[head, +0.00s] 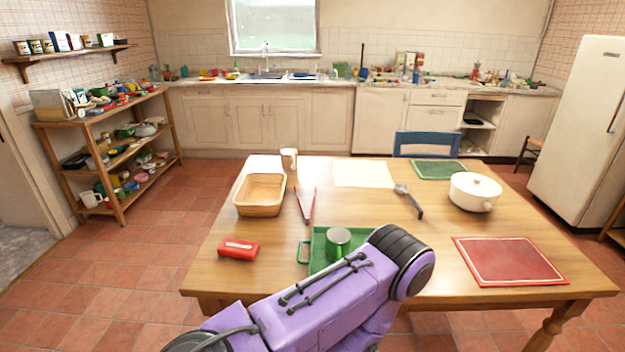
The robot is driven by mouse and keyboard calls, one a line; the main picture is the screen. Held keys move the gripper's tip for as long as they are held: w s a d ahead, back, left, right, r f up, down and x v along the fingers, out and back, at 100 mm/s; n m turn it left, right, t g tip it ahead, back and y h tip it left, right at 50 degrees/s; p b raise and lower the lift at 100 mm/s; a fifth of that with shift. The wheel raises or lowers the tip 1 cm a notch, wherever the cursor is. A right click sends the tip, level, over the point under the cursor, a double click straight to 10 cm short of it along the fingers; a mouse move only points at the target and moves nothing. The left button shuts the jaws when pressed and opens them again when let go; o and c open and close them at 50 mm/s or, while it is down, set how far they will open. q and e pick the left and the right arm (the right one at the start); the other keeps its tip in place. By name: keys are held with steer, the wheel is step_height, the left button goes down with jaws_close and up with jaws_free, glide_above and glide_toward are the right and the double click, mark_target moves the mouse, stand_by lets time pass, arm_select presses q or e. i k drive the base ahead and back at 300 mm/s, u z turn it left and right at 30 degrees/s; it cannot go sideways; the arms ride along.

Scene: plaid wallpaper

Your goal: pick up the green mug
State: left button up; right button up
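The green mug (337,243) stands upright on a green tray (318,263) near the front edge of the wooden table. My purple arm comes in from the lower left and covers the tray's front and right parts; it may hide part of the mug's lower side. The mug's rim and upper body show. Neither of my grippers is visible in the head view.
A red case (238,249), a basket (238,205), red tongs (309,206) and a pale cup (289,158) are on the table (370,215). A white pot (474,191), a dark-handled utensil (411,203) and a red mat (508,261) are on the right.

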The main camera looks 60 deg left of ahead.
mark_target(338, 238)
steer(key=z, duration=0.15)
steer(key=k, duration=0.2)
steer(key=u, duration=0.95)
